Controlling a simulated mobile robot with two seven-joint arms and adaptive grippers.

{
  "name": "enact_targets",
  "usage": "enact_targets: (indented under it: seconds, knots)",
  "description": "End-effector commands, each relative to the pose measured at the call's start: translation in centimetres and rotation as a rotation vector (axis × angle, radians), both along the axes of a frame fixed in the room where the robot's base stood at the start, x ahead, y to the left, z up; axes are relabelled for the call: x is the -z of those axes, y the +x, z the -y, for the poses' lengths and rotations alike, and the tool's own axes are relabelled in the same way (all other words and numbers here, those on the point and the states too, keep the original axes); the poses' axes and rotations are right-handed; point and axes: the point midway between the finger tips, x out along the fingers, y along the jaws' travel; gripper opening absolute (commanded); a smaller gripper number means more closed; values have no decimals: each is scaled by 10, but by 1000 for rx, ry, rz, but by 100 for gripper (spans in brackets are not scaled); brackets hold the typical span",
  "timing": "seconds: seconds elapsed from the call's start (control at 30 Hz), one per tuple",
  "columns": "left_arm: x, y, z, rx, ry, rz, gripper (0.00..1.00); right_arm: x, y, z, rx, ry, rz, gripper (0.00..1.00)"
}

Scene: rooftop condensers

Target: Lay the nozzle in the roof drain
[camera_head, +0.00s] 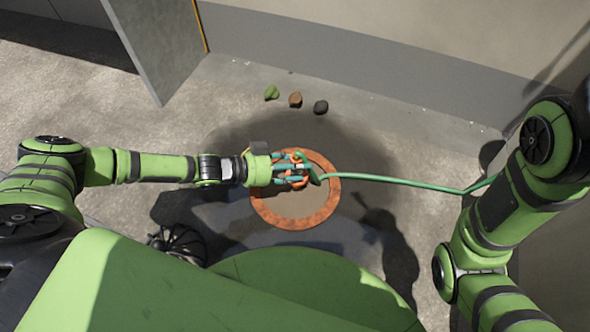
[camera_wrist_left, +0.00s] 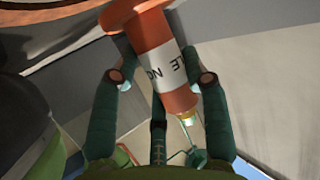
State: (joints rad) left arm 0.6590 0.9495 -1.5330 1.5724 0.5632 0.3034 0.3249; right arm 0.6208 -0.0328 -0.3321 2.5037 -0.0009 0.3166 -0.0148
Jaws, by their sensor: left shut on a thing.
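My left gripper (camera_head: 290,170) is shut on the nozzle (camera_head: 299,156), an orange piece with a green hose (camera_head: 400,182) running from its side to the right. In the left wrist view the nozzle (camera_wrist_left: 158,50) is orange with a white lettered band and a brass-coloured end, and it sits between the dark green fingers (camera_wrist_left: 163,85). The roof drain (camera_head: 275,217) is a rust-orange ring with a grey-brown middle. In the head view the gripper and nozzle overlap its upper part; their height above it cannot be told. My right arm shows at the right, without its gripper.
A green, a brown and a dark lump (camera_head: 295,99) lie in a row beyond the drain. A dark ribbed dome (camera_head: 178,241) is at the lower left. A grey panel (camera_head: 163,45) stands at the upper left, and a wall (camera_head: 400,70) runs along the back.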

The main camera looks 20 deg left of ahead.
Motion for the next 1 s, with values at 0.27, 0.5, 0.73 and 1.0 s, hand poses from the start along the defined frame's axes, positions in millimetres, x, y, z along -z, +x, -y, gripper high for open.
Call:
enact_targets:
  seconds: [0.27, 0.5, 0.73, 1.0]
  knots:
    - [0, 1, 1, 0, -2, 2, 7, -1, 0, -1, -1, -1, -1, 40]
    - [2, 0, 0, 0, -1, 1, 69, -1, -2, 0, 0, -1, 4, 40]
    - [2, 0, 0, 0, 0, 1, 69, -2, -2, 0, -2, 2, 8, 40]
    - [-16, -13, -20, -3, 4, -1, 69, -21, -3, 3, -4, 10, 18, 40]
